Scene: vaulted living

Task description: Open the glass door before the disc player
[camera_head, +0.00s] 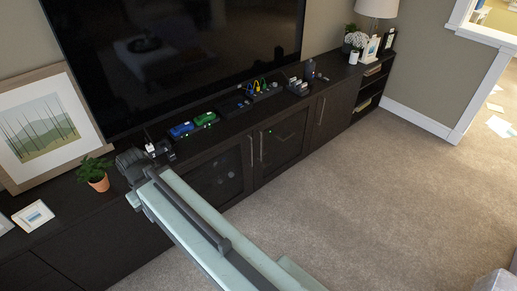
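A dark wood media cabinet (299,115) runs along the wall with two dark-glass doors side by side. The left glass door (218,172) and the right glass door (284,138) both look shut. Each has an upright metal bar handle, the left one's (251,150) and the right one's (261,146) close together at the middle. Dim round shapes show behind the left glass; a small greenish glint shows by the right one. I cannot clearly make out the disc player. My gripper (132,163) is at the cabinet's left, apart from both handles; its fingers are hard to make out.
A large television stands over the cabinet. Toy cars (204,119), trays and small items lie on top. A potted plant (97,182) and framed pictures (40,129) are left of my gripper. The carpet (340,190) in front of the doors is clear.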

